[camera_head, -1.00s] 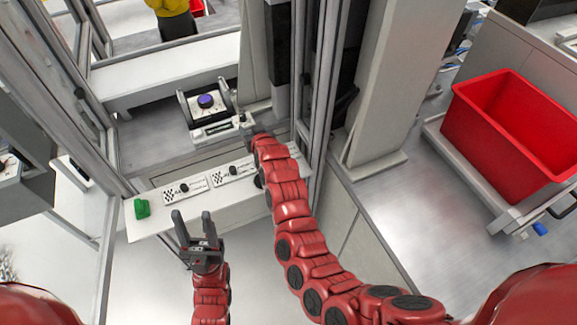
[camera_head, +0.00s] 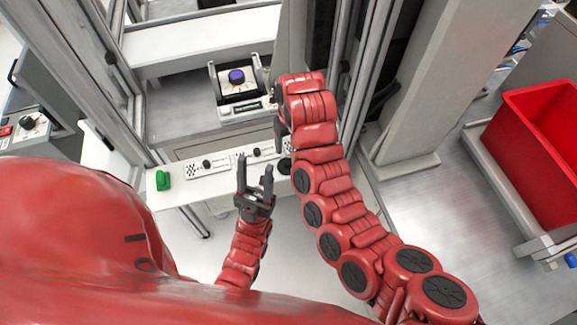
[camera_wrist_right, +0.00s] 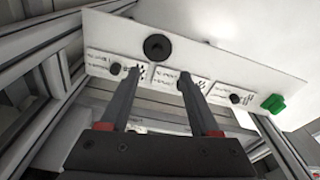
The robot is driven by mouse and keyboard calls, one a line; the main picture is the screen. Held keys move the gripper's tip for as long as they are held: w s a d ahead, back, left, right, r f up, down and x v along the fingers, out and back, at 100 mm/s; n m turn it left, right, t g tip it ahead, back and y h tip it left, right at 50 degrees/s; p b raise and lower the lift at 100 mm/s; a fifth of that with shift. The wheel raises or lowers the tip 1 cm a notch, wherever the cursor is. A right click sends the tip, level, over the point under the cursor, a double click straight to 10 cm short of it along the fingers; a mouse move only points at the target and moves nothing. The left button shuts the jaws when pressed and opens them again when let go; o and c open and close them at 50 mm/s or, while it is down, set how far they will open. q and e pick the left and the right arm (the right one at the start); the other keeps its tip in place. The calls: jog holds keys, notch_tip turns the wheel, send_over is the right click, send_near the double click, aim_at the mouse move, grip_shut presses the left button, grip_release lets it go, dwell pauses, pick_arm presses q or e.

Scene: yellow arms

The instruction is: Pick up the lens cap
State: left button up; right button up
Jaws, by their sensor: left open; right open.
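The lens cap appears to be the black round disc (camera_head: 284,166) at the right end of a white shelf (camera_head: 219,188), partly hidden by my right arm in the head view. In the right wrist view the disc (camera_wrist_right: 157,47) lies flat on the shelf, just beyond and between the fingertips. My right gripper (camera_wrist_right: 159,73) is open and empty there; in the head view it is mostly hidden behind its wrist, above the disc. My left gripper (camera_head: 255,166) is open and empty, pointing up at the shelf's front, left of the disc.
Labelled plates with small black knobs (camera_head: 207,163) and a green block (camera_head: 163,180) sit on the shelf. Behind is a device with a purple knob (camera_head: 236,76). A metal frame post (camera_head: 365,85) stands right of my right arm. A red bin (camera_head: 540,145) is far right.

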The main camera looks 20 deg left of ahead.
aim_at(287, 162)
jog(key=f, duration=0.7)
jog(key=shift+w+a, duration=0.3)
jog(key=shift+w, duration=0.05)
jog(key=shift+a+f, duration=0.1)
jog(key=shift+f, duration=0.3)
jog(key=shift+w+f+p, duration=0.35)
jog(key=shift+f+p, duration=0.35)
jog(key=shift+p, duration=0.15)
jog(key=shift+w+f+p, duration=0.15)
jog(key=shift+f+p, duration=0.2)
jog(key=shift+f, duration=0.45)
jog(key=shift+w+a+f, duration=0.1)
jog(key=shift+a+f, duration=0.05)
jog(key=shift+f, duration=0.4)
jog(key=shift+a+f, duration=0.1)
jog(key=shift+f, duration=0.45)
grip_shut()
